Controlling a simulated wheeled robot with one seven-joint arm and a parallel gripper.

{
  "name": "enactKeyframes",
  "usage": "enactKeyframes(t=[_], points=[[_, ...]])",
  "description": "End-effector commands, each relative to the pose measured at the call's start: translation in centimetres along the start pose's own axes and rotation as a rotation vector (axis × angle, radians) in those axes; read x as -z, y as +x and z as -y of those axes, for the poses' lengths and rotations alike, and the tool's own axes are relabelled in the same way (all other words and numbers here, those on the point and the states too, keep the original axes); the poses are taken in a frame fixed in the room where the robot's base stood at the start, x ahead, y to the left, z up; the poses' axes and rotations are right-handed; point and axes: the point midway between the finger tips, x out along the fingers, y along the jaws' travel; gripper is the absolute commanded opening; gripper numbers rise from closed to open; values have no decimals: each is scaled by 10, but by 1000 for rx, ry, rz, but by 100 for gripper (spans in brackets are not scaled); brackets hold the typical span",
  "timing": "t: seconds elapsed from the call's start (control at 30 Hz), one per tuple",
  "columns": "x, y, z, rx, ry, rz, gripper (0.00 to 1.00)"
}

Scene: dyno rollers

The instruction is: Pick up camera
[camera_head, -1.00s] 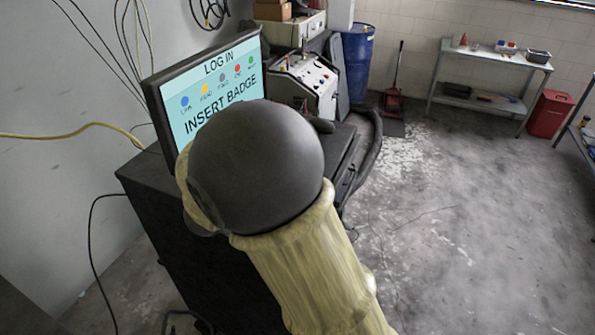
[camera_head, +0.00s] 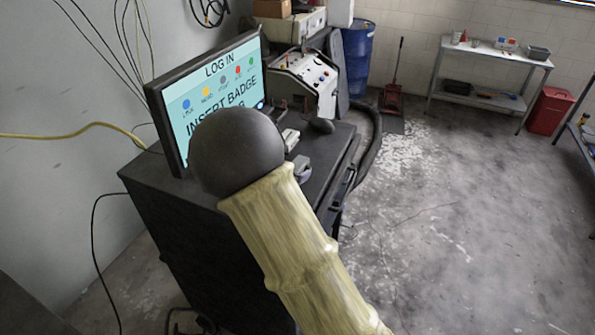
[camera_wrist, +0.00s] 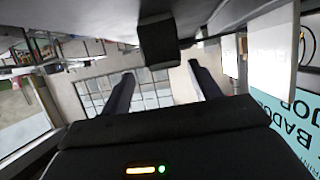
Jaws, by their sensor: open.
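My gripper (camera_wrist: 160,72) is open in the wrist view, its two dark fingers apart with nothing between them that I can see gripped. The wrist picture is upside down. A dark block (camera_wrist: 158,42) stands on the grey surface at its top, lined up with the gap between the fingers; it may be the camera, but I cannot tell for sure. In the head view my arm hides my gripper. A small grey device (camera_head: 302,168) lies near the front edge of the black cabinet top (camera_head: 328,160); I cannot tell whether it is the camera.
The login monitor (camera_head: 210,95) stands on the cabinet, close to my arm; its screen also shows in the wrist view (camera_wrist: 285,125). A dark mouse (camera_head: 321,126) and a white item (camera_head: 290,139) lie nearby. The floor (camera_head: 470,220) to the right is clear.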

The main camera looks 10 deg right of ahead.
Motion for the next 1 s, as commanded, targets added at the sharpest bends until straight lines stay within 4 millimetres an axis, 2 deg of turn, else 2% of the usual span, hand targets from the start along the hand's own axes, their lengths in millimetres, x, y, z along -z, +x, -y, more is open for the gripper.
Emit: enactKeyframes(t=[0.17,0.53,1.0], points=[[3,6,2,-1,0,0,62],[5,50,7,0,-1,1,62],[4,52,8,1,1,1,62]])
